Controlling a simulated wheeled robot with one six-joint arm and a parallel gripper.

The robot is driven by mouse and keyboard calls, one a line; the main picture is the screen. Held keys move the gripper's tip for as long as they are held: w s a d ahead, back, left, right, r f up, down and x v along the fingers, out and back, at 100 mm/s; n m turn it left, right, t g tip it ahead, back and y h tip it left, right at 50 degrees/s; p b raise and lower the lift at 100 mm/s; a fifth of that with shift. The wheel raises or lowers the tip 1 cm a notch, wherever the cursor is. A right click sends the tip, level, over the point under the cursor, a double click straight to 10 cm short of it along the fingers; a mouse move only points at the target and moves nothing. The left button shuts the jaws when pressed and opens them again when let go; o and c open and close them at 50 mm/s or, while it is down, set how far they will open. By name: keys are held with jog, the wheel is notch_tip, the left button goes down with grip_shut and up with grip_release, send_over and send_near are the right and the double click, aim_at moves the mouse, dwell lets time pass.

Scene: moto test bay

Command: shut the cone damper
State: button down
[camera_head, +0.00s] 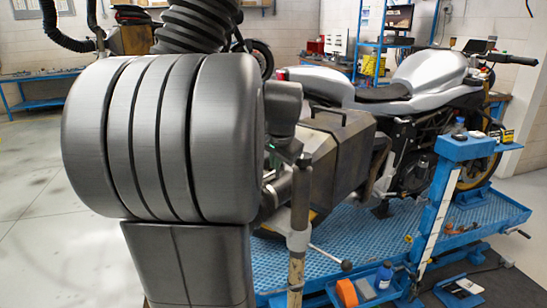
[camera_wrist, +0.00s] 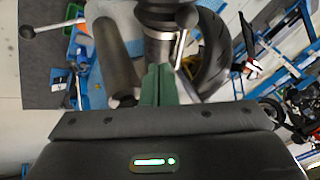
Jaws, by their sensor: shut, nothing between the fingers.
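In the wrist view, my gripper (camera_wrist: 158,72) has its green fingers together with nothing between them. A thin metal lever (camera_wrist: 180,52) stands beside this collar, just right of the fingertips. The collar and lever look like the cone damper, with a dark round body (camera_wrist: 165,14) above them. I cannot tell whether the fingers touch the lever, or the damper's exact setting. In the head view my own large grey arm link hides much of this area; a short metal pipe (camera_head: 271,195) shows at its right edge.
An upright post (camera_head: 297,242) and a ball-ended bar (camera_head: 333,258) stand close by. A dark metal case (camera_head: 335,150) is behind the post. A silver motorcycle (camera_head: 430,75) stands on the blue lift (camera_head: 365,240). Open floor (camera_head: 40,190) lies left.

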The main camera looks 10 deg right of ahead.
jog(key=w+a+f, duration=0.1)
jog(key=w+f, duration=0.4)
jog(key=f, duration=0.1)
jog(key=shift+w+a+f, duration=0.25)
jog(key=shift+w+a, duration=0.1)
jog(key=shift+w, duration=0.05)
jog(key=shift+a, duration=0.1)
jog(key=shift+w+a+m, duration=0.15)
jog(key=shift+m, duration=0.15)
